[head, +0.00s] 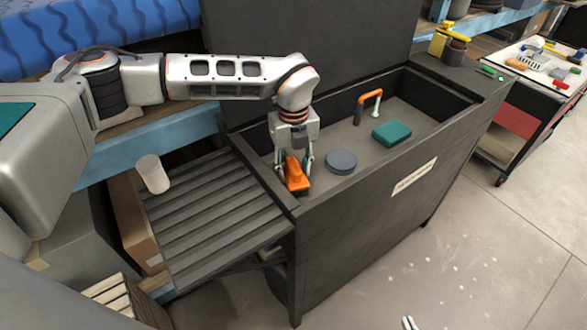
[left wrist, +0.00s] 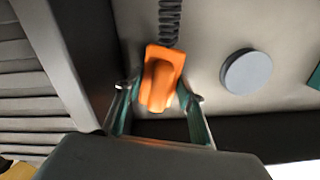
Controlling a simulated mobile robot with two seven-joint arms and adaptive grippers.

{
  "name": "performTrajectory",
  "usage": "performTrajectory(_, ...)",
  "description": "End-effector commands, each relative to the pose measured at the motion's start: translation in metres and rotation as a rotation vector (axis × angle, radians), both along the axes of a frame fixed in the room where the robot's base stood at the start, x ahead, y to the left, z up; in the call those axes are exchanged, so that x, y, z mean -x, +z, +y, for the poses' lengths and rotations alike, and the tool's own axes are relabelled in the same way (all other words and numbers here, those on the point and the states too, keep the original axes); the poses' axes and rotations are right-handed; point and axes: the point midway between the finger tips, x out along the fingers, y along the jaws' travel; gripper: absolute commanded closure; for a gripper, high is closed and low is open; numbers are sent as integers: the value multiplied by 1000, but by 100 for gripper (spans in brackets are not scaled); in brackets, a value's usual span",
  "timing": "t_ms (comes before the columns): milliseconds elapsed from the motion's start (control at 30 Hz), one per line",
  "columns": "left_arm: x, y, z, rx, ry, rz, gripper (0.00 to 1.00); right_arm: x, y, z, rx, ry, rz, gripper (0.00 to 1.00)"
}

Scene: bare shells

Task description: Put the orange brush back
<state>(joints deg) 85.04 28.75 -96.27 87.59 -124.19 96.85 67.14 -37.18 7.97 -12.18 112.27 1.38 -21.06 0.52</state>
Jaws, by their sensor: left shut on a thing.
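The orange brush (head: 296,175) is inside the dark open-topped tub (head: 438,129), near its left end. My left gripper (head: 294,178) reaches down from above and is shut on the brush, with one finger on each side. The left wrist view shows the brush (left wrist: 161,80) between the fingers of the left gripper (left wrist: 158,98), with a dark coiled piece (left wrist: 169,20) at its far end. I cannot tell whether the brush touches the tub floor. My right gripper is not in view.
A grey round disc (head: 341,161) lies right of the brush. A green block (head: 391,133) and an orange-handled tap-like piece (head: 367,105) are further back. A ribbed rack (head: 215,215) with a white cup (head: 152,174) adjoins the tub's left side.

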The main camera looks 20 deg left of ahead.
Motion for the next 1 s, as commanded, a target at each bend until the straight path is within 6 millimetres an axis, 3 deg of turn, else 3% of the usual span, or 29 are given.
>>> performTrajectory(1000, 0, -11, 0, 0, 0, 0, 85, -1, -1, 0, -1, 0, -2, 100)
